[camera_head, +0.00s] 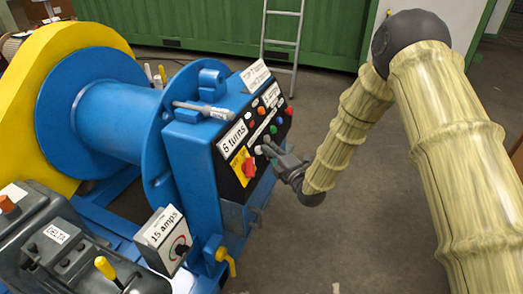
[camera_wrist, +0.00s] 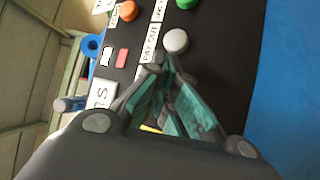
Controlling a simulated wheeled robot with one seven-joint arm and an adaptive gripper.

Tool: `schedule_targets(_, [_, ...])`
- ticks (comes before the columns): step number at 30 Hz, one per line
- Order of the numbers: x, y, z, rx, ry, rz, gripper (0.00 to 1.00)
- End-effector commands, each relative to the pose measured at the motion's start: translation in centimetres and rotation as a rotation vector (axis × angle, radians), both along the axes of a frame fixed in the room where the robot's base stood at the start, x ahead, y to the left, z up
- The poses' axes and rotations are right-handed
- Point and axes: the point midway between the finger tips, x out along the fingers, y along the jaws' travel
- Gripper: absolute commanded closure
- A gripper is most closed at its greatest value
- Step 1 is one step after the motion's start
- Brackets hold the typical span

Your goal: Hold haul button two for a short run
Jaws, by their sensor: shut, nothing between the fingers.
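The black control panel (camera_head: 234,171) is on the side of the blue winch housing and carries several coloured buttons and small labels. My gripper (camera_head: 268,148) is shut and empty, with its fingers close to the panel's lower buttons. In the wrist view its green-padded fingers (camera_wrist: 166,70) point at the panel, just short of a pale round button (camera_wrist: 176,40) in the picture. I cannot tell whether they touch anything. A green button (camera_wrist: 187,2) and an orange button (camera_wrist: 128,11) sit farther up. Which button is haul button two cannot be read clearly.
A red switch on a yellow plate (camera_head: 243,167) is beside my gripper, with a "6 turns" sign (camera_head: 233,137) above. A "15 amps" dial box (camera_head: 164,239) stands lower left. A blue drum (camera_head: 115,115) is behind. Open floor (camera_head: 375,225) lies to the right.

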Motion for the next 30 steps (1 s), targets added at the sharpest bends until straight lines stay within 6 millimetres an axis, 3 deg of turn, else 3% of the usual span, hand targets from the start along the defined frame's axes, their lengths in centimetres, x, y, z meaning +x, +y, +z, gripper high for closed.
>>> schedule_targets(30, [-0.9, -2.7, 1.5, -0.001, -0.001, 0.0, 1.0])
